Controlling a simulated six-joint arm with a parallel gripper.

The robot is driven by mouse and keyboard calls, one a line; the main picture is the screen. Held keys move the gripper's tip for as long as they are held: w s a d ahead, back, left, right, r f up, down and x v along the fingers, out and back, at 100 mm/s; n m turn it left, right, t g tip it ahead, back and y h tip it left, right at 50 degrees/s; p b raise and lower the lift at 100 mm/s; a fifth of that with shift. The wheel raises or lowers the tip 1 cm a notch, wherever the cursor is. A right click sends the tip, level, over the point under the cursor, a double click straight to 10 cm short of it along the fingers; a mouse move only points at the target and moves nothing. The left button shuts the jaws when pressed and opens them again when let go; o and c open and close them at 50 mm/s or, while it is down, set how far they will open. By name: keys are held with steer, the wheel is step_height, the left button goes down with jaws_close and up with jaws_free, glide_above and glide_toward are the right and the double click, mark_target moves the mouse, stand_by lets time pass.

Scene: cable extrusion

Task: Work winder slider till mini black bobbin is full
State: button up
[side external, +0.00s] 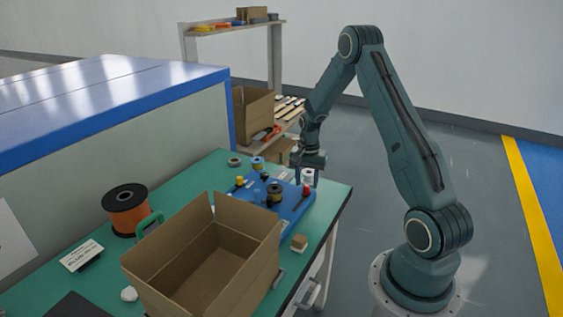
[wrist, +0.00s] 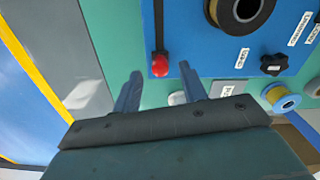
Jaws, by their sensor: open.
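The winder is a blue board (side external: 290,213) on the green table; it also shows in the wrist view (wrist: 195,50). Its slider has a red knob (wrist: 160,66) on a dark rod, also in the side view (side external: 306,191). A black bobbin (wrist: 240,12) with an orange-yellow winding is mounted on the board; how full it is I cannot tell. My gripper (side external: 306,178) is above the board's far right edge. In the wrist view my gripper (wrist: 160,72) is open, its fingers apart on either side of the red knob's line of sight; contact is not visible.
A black star knob (wrist: 273,64) and a blue-flanged spool (wrist: 283,101) are right of the slider in the wrist view. An open cardboard box (side external: 205,265) and a large orange spool (side external: 127,218) stand nearer the side camera. The floor right of the table is clear.

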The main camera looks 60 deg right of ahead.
mark_target(306, 190)
steer(key=shift+f, duration=1.1)
jaws_close()
